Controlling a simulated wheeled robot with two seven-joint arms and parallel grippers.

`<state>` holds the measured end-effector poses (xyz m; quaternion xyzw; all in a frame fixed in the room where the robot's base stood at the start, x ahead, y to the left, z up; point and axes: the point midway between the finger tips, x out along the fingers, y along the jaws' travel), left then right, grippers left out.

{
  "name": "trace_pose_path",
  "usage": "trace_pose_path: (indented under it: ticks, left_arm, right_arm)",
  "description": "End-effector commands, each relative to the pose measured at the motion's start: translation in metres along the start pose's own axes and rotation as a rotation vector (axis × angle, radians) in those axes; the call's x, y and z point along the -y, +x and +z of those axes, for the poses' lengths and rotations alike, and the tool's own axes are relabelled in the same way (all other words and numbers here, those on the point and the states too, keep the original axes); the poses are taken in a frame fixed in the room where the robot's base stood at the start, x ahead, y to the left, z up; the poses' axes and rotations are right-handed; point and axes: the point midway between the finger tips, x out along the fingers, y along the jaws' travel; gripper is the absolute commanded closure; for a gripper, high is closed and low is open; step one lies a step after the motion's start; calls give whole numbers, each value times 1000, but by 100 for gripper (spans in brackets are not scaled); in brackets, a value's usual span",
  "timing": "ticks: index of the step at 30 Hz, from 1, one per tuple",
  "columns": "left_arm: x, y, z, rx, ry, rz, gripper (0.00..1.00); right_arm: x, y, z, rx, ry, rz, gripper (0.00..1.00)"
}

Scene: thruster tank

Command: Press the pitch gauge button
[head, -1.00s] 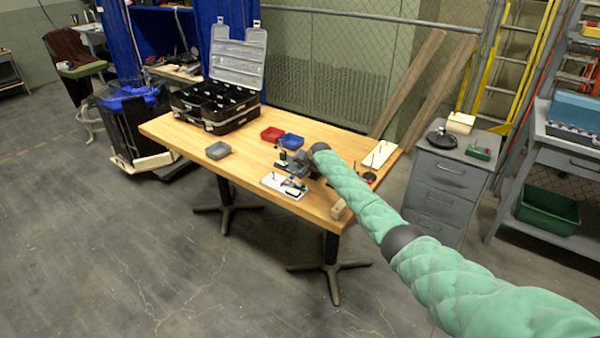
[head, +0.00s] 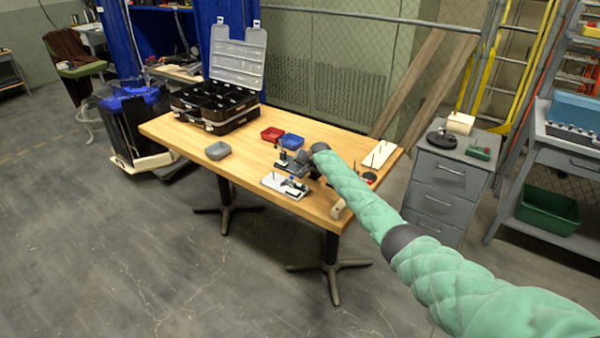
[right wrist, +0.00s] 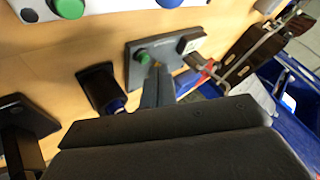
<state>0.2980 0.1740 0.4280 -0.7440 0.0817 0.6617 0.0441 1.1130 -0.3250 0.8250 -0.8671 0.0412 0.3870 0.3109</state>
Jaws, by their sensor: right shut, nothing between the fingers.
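My right gripper (right wrist: 157,84) points down at the wooden table, its slim grey fingers shut and empty. In the right wrist view a grey plate (right wrist: 196,44) carries a round green button (right wrist: 149,57). The fingertips are close beside this button; I cannot tell whether they touch it. A white plate (right wrist: 113,4) with a green button (right wrist: 69,7) shows at the top edge. I cannot tell which button belongs to the pitch gauge. In the head view my right gripper (head: 290,166) is small above the table, near a white plate (head: 270,183) with small parts. My left gripper is out of view.
The table (head: 190,138) also holds an open black case (head: 222,122), a grey tray (head: 217,151), a red bin (head: 272,134) and a blue bin (head: 291,141). A grey drawer cabinet (head: 447,180) stands to the right. The table's front left part is clear.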

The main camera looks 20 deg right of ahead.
Motion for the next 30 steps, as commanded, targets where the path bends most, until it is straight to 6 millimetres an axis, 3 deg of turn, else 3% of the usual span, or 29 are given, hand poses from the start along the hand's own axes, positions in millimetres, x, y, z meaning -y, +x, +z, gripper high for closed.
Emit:
trace_pose_path:
  ticks: [30]
  left_arm:
    - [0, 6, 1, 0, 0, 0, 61]
  right_arm:
    - [-6, 8, 6, 1, 0, 1, 100]
